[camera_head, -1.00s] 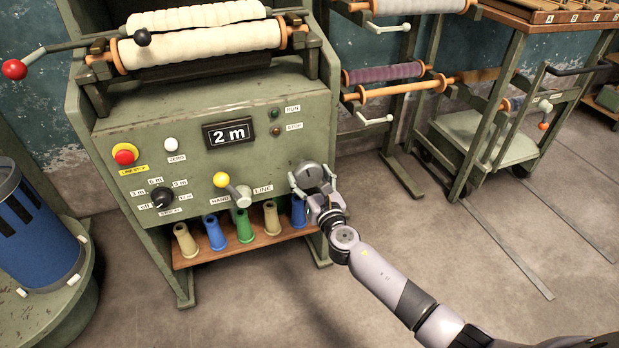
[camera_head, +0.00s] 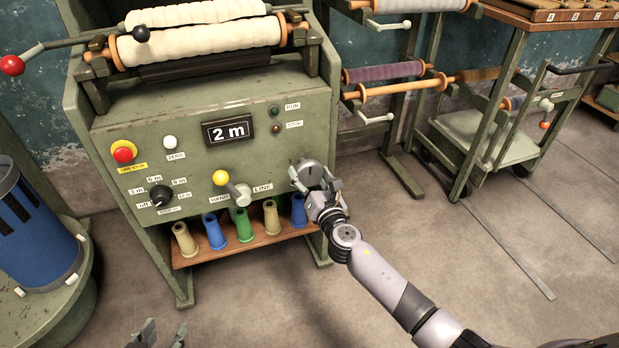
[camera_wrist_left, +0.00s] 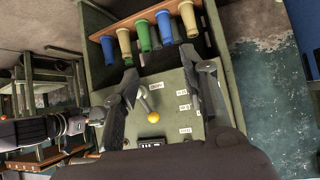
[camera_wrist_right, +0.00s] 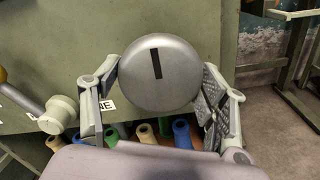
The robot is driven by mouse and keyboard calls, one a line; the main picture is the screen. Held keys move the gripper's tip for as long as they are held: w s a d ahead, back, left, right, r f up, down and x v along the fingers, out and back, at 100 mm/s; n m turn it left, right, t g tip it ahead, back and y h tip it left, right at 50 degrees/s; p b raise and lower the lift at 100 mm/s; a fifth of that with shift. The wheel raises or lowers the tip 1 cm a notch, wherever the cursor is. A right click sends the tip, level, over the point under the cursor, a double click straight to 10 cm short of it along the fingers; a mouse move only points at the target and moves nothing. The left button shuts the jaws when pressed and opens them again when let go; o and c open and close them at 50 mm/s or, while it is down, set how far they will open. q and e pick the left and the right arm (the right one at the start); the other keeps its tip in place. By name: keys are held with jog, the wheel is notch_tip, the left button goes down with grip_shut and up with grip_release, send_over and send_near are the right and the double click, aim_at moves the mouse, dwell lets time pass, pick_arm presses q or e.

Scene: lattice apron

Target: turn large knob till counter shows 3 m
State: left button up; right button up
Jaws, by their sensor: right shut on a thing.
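The large knob (camera_head: 310,172) is a round grey metal knob at the lower right of the green machine's panel. It fills the middle of the right wrist view (camera_wrist_right: 158,74), with its dark index mark nearly upright there. My right gripper (camera_head: 315,179) is shut on it, one finger on each side. The counter (camera_head: 229,131) reads 2 m. My left gripper shows only its fingertips (camera_head: 162,335) at the bottom edge of the head view. In the left wrist view (camera_wrist_left: 168,72) its fingers are apart with nothing between them, away from the panel.
A yellow-tipped lever (camera_head: 232,186) stands left of the large knob. A small black selector (camera_head: 161,196) and a red stop button (camera_head: 123,152) are further left. Several coloured cones (camera_head: 244,226) stand on a shelf below. Open floor lies in front.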

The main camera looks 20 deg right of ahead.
jog(key=m, duration=0.4)
jog(key=shift+b, duration=0.35)
jog(key=m, duration=0.5)
jog(key=shift+m, duration=0.3)
pick_arm(q)
jog(key=w+d+r+t+h, duration=0.1)
jog(key=w+r+t, duration=0.2)
jog(key=r, duration=0.1)
jog(key=shift+w+d+r, duration=0.3)
jog(key=shift+w+d, duration=0.05)
pick_arm(e)
jog(key=shift+m, duration=0.9)
jog(key=o, duration=1.2)
jog(key=shift+c, duration=0.2)
pick_arm(q)
jog(key=shift+f, duration=0.1)
pick_arm(e)
jog(key=shift+s, duration=0.1)
